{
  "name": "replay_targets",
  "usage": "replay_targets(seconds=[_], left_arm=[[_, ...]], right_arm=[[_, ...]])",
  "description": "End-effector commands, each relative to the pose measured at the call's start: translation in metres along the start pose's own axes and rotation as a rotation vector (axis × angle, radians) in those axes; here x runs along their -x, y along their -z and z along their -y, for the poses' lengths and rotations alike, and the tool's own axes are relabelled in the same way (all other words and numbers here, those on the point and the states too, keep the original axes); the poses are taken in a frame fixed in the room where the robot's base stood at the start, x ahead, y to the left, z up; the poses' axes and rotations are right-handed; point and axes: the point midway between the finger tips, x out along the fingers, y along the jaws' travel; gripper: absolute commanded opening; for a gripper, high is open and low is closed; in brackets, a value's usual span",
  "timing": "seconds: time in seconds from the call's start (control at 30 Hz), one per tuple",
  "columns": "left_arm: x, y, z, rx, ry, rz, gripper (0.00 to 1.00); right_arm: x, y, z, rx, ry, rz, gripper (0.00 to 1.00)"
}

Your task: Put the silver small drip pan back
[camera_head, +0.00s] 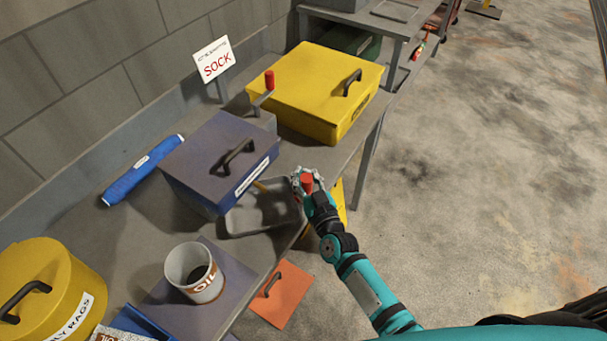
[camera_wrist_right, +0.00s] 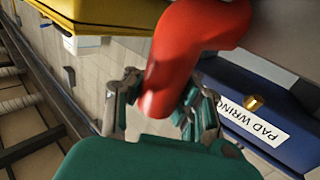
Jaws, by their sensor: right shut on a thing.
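The silver small drip pan (camera_head: 262,222) is a shallow grey tray at the front edge of the bench, in front of the blue pad wringer (camera_head: 205,160) and close to its yellow spout. My right gripper (camera_head: 306,183) is at the pan's right end, shut on a red grip. In the right wrist view this red grip (camera_wrist_right: 185,55) passes between the fingers and hides part of them. The join between grip and pan is hidden. The wringer's label and brass spout also show there (camera_wrist_right: 252,103). My left gripper is not in view.
A yellow box (camera_head: 315,85) with a black handle stands beyond the wringer. A blue roll (camera_head: 142,172) lies by the wall. An oil can (camera_head: 195,272) and a yellow rag can (camera_head: 45,290) stand on the left. An orange box (camera_head: 281,295) is below the bench edge. Open floor lies right.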

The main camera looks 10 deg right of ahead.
Motion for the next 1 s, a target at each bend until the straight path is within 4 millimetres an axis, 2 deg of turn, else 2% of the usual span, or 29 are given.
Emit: replay_targets(seconds=[0.07, 0.1, 0.37, 0.67, 0.83, 1.0], left_arm=[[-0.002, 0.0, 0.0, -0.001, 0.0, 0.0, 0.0], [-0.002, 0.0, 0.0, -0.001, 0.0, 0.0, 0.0], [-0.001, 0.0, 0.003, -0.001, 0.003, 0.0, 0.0], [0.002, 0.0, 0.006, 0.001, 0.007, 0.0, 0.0], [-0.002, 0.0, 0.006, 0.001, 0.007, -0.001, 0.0], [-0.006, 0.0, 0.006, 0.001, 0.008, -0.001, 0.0]], right_arm=[[0.0, -0.002, 0.0, -0.002, -0.001, -0.002, 0.0], [0.0, -0.002, 0.0, -0.001, 0.0, 0.0, 0.1], [0.0, -0.002, 0.0, -0.001, 0.0, 0.0, 0.42], [0.0, 0.002, 0.0, 0.0, 0.0, 0.0, 0.42], [0.022, -0.002, 0.0, -0.002, 0.0, 0.004, 0.42], [0.06, -0.003, 0.001, -0.001, 0.001, 0.004, 0.42]])
